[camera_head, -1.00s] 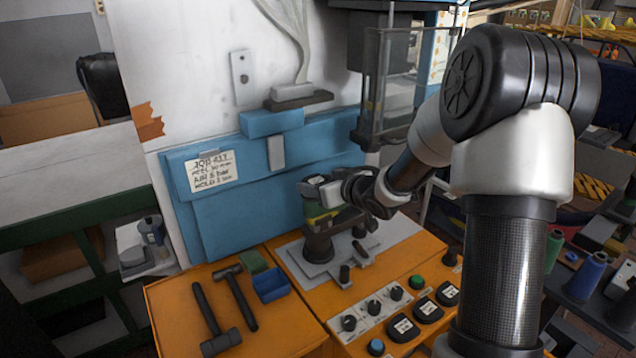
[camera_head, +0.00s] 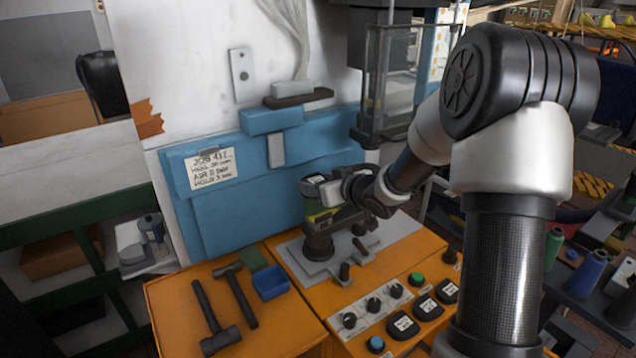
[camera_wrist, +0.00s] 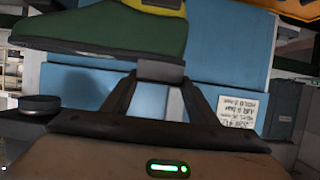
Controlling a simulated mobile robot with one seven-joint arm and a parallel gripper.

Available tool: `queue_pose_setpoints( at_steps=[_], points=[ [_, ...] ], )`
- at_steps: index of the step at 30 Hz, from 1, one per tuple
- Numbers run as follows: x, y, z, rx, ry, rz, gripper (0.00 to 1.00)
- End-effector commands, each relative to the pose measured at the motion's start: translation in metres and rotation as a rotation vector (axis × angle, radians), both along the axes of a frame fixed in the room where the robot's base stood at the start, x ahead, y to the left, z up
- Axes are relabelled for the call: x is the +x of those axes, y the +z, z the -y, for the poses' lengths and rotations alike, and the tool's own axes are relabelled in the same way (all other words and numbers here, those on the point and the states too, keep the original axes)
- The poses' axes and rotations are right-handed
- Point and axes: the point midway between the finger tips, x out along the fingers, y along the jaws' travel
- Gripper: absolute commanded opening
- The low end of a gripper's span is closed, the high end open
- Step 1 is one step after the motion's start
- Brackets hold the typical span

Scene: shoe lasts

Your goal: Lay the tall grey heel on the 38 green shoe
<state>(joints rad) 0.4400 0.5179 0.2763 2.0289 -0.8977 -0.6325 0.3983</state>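The green shoe (camera_wrist: 90,32) is upside down, its dark sole facing the gripper in the wrist view. A yellow band shows at its heel end. In the head view the shoe (camera_head: 318,212) sits on a dark post over the grey plate, largely hidden by my gripper (camera_head: 332,188). The grey heel (camera_wrist: 161,71) is a small block between my fingertips (camera_wrist: 160,82), at the heel end of the sole. It looks touching or very close; I cannot tell which. My fingers appear closed on it. The shoe's size number cannot be read.
An orange bench (camera_head: 185,310) carries two hammers (camera_head: 225,310), a blue tray (camera_head: 270,283) and a panel of knobs and buttons (camera_head: 375,308). A blue machine panel (camera_head: 245,215) stands close behind the shoe. A clear guard (camera_head: 390,85) hangs at the upper right.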

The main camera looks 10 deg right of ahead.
Motion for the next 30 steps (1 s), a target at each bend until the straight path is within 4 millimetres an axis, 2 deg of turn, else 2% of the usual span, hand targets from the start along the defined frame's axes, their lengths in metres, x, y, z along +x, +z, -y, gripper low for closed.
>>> queue_pose_setpoints(
  at_steps=[1,3,4,12,16,20,30],
  points=[
    [0.000,0.000,0.000,0.000,0.000,0.000,0.61],
    [0.000,0.000,0.000,0.000,0.000,0.000,0.73],
    [0.000,0.000,0.000,0.000,0.000,0.000,0.75],
    [-0.001,0.000,0.000,0.000,0.000,-0.001,0.75],
    [-0.008,0.004,0.004,-0.001,-0.001,0.001,0.75],
    [-0.027,0.013,0.013,-0.002,-0.003,0.001,0.75],
    [-0.099,0.047,0.042,-0.001,-0.004,0.001,0.75]
  ],
)
